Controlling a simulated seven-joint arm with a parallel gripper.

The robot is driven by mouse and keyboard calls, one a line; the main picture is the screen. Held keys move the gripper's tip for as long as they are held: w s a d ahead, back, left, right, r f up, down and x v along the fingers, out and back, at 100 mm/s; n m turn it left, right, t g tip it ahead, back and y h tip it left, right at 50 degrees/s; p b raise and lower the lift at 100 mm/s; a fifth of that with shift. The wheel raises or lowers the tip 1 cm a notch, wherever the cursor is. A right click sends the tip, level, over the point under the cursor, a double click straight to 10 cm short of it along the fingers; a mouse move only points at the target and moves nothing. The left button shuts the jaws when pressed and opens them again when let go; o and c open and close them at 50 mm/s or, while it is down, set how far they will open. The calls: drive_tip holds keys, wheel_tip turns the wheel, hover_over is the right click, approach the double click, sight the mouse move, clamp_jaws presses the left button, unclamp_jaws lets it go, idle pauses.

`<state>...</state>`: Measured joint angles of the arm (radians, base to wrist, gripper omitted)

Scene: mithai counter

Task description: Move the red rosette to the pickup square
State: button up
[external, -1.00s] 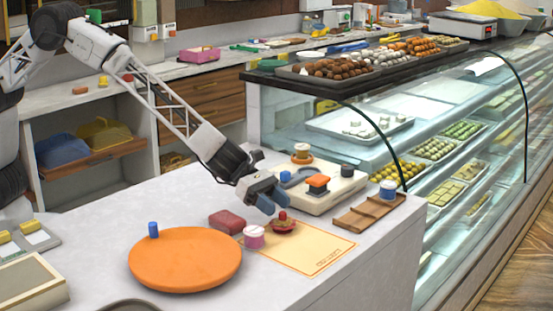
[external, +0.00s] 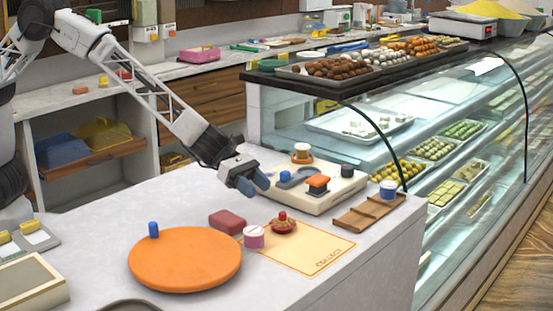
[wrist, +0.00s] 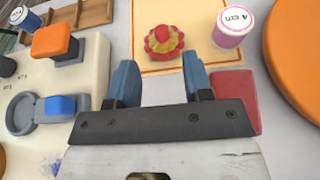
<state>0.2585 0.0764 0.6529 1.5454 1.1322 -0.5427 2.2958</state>
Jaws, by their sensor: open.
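The red rosette (external: 284,223), a scalloped piece with a red knob on top, sits upright on the pale orange pickup square (external: 318,252), marked "COLLECT", near its back left edge. In the wrist view the rosette (wrist: 164,42) lies ahead of the fingers on the square (wrist: 142,63). My gripper (external: 255,184) is open and empty. It hangs above the counter, behind the rosette and apart from it. In the wrist view its two blue fingers (wrist: 160,82) are spread, with bare counter between them.
A pink-and-white tub (external: 254,238) stands at the square's left edge, beside a dark red block (external: 227,222). A large orange disc (external: 185,265) with a blue knob is on the left. A cream board (external: 330,197) with coloured pieces and a wooden rack (external: 368,214) stand on the right.

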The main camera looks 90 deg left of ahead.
idle(0.6)
drive_tip(key=s+a+r+n+t+y, duration=0.1)
drive_tip(key=s+a+r+n+y, duration=0.2)
drive_tip(key=s+a+r+n, duration=0.25)
drive_tip(key=s+a+r+n+y, duration=0.2)
drive_tip(key=s+a+r+n, duration=0.15)
drive_tip(key=a+n, duration=0.4)
drive_tip(key=s+a+r+n+t+y, duration=0.1)
drive_tip(key=s+a+r+n+y, duration=0.25)
drive_tip(key=s+a+n, duration=0.35)
drive_tip(key=s+a+n+g+y, duration=0.1)
drive_tip(key=s+a+n+g, duration=0.1)
drive_tip(key=s+a+n, duration=0.45)
drive_tip(key=s+a+n+g+y, duration=0.1)
drive_tip(key=s+n, duration=0.3)
drive_tip(key=s, duration=0.5)
drive_tip(key=s+a+n+g, duration=0.2)
drive_tip(key=s+a+n, duration=0.25)
drive_tip(key=s, duration=0.35)
drive_tip(key=s+f+n+g, duration=0.1)
drive_tip(key=s+n+g, duration=0.1)
drive_tip(key=s+n, duration=0.3)
drive_tip(key=s+f+n+g+h, duration=0.1)
drive_tip(key=s+n, duration=0.3)
drive_tip(key=s, duration=1)
drive_tip(key=shift+s+d+f+n+g, duration=0.15)
drive_tip(key=shift+d+f+n+g, duration=0.1)
drive_tip(key=shift+f+n+g, duration=0.25)
